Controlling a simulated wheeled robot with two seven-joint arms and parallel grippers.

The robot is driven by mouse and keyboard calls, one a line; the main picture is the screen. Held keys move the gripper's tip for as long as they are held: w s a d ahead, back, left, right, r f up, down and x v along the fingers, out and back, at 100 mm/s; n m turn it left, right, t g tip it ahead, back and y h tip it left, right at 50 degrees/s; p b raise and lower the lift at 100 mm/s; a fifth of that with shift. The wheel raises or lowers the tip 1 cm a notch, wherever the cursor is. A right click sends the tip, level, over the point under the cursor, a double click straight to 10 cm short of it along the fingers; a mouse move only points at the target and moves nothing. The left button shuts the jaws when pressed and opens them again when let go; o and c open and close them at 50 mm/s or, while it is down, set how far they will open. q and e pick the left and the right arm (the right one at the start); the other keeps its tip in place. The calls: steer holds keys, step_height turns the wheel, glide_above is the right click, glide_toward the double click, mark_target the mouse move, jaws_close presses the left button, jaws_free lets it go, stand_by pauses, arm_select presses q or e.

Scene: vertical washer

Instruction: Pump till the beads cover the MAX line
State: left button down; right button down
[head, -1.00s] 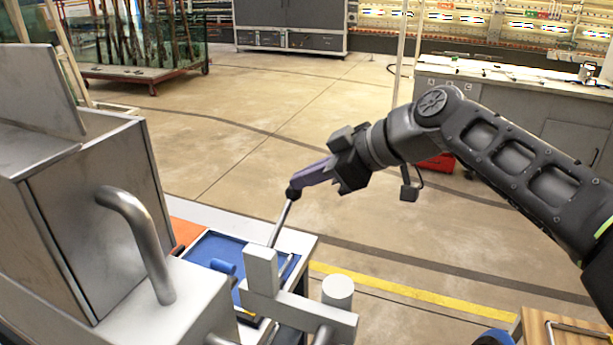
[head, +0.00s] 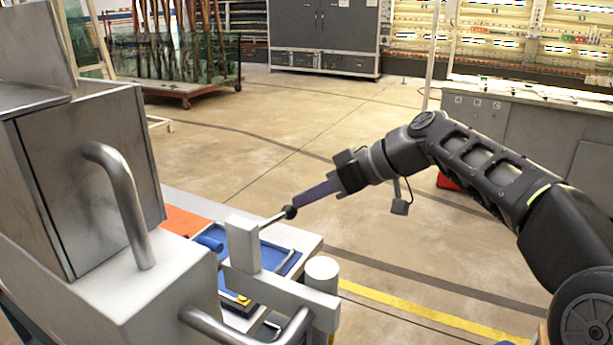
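My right gripper (head: 342,180) is shut around the far end of a purple handle (head: 315,194). The handle has a black ball (head: 290,212) at its lower end, and a thin metal rod (head: 272,220) runs from it towards a pale metal bracket (head: 242,246). The rod slopes gently, with its handle end higher. The bracket hides the rod's other end. My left gripper is not in view. I see no beads and no MAX line.
A large metal machine (head: 92,165) with a bent pipe (head: 125,205) fills the left side. Behind the bracket is a bench with a blue tray (head: 292,262) and an orange surface (head: 182,222). A grey counter (head: 530,130) stands at the back right. Open floor lies beyond.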

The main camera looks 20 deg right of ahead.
arm_select(q)
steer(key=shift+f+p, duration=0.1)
steer(key=shift+p, duration=0.35)
arm_select(e)
steer(key=shift+w+a, duration=0.1)
arm_select(q)
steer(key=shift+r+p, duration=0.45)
steer(key=shift+p, duration=0.05)
arm_select(e)
steer(key=shift+r, duration=0.8)
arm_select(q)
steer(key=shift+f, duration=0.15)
arm_select(e)
steer(key=v, duration=0.7)
steer(key=shift+d+r, duration=0.15)
steer(key=shift+d, duration=0.15)
steer(key=shift+s, duration=0.25)
